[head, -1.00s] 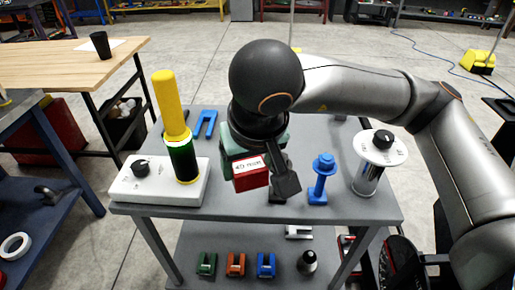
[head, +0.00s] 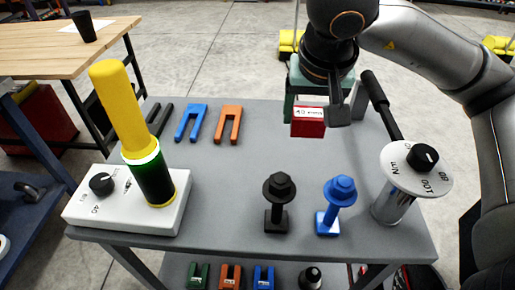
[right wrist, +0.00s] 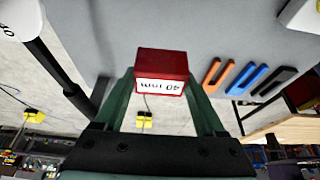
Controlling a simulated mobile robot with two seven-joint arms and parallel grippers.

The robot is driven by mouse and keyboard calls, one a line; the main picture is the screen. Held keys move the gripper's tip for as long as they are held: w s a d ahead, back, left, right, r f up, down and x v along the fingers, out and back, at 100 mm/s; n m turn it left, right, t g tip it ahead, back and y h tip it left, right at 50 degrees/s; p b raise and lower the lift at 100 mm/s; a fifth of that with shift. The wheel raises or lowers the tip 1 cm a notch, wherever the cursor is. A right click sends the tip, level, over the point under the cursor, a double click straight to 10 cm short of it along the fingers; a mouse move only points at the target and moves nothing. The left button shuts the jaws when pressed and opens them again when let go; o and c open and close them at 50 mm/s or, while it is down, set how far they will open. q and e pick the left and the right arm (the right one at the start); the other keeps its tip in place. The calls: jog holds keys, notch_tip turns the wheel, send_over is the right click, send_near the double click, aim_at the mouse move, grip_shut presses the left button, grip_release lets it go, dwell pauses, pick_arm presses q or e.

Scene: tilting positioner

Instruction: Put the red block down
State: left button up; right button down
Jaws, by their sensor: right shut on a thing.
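In the head view the block is over the back right part of the grey tabletop (head: 250,165). I cannot tell how far it is above the surface. The wrist view shows the block between the two finger ends, with the tabletop beyond it. My left gripper is not in view.
A black bolt (head: 278,200) and blue bolt (head: 335,203) stand at the front right, beside a dial on a metal post (head: 394,208). Blue (head: 190,122) and orange (head: 228,124) forks lie at the back left. A white box (head: 95,210) bears a yellow-topped cylinder (head: 122,105). The table's middle is clear.

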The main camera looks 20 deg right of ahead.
jog(key=w+d+f, duration=0.1)
jog(key=w+f, duration=0.2)
jog(key=w, duration=0.1)
jog(key=w+d+f, duration=0.2)
jog(key=w, duration=0.2)
jog(key=w+d+f, duration=0.1)
jog(key=w+f, duration=0.2)
jog(key=w, duration=0.1)
jog(key=shift+d+f+b, duration=0.35)
jog(key=shift+d, duration=0.05)
jog(key=shift+w+d+f, duration=0.15)
jog(key=shift+w+f, duration=0.3)
jog(key=shift+f, duration=0.1)
jog(key=shift+w+f, duration=0.1)
jog(key=shift+f, duration=1.5)
jog(key=shift+f, duration=0.1)
grip_release()
jog(key=shift+f, duration=0.1)
jog(key=v, duration=1.2)
jog(key=shift+p, duration=0.45)
